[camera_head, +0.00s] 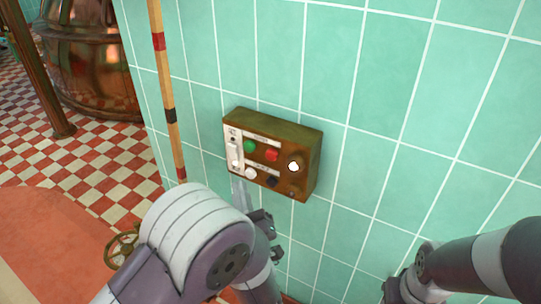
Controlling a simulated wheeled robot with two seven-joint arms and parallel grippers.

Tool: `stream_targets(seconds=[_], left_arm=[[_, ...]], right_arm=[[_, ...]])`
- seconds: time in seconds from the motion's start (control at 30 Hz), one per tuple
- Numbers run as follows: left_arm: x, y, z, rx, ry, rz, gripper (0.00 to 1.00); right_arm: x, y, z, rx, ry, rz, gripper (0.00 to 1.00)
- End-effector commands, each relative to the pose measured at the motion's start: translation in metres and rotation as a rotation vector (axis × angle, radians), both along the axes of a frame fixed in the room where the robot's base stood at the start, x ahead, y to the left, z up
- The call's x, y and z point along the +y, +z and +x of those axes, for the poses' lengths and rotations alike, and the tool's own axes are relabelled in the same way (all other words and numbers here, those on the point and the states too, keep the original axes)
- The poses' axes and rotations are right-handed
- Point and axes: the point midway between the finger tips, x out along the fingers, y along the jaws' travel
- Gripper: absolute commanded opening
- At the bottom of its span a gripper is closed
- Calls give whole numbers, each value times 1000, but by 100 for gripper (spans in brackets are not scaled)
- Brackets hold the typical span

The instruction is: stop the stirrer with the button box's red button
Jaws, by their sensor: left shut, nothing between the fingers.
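The button box (315,155) is a brown, worn box fixed to the green tiled wall. Its red button (271,155) shows clearly in the upper row, right of a green button (249,146). My left gripper (264,222) is just below the box, partly hidden behind my own arm. It is shut with nothing in it, and does not cover the red button. Whether it touches the box's underside I cannot tell. My right arm comes in at the lower right, but its gripper is not visible. I cannot make out the stirrer.
A striped pole (163,80) stands left of the box. A copper kettle (88,65) stands on the checkered floor. A brass handwheel (122,248) is low left.

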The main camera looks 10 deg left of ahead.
Motion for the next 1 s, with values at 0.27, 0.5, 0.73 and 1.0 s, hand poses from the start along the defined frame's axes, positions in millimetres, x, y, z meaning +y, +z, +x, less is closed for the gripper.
stream_targets(seconds=[0.27,0.5,0.73,1.0], left_arm=[[-9,-1,26,-1,1,-1,0],[-21,-2,59,1,0,-1,0],[-28,-1,78,1,0,0,0],[-30,0,83,2,-1,0,0]], right_arm=[[0,-3,0,0,0,0,43],[0,-7,0,0,0,0,43],[0,-13,0,0,0,0,43],[0,-13,0,0,0,0,43]])
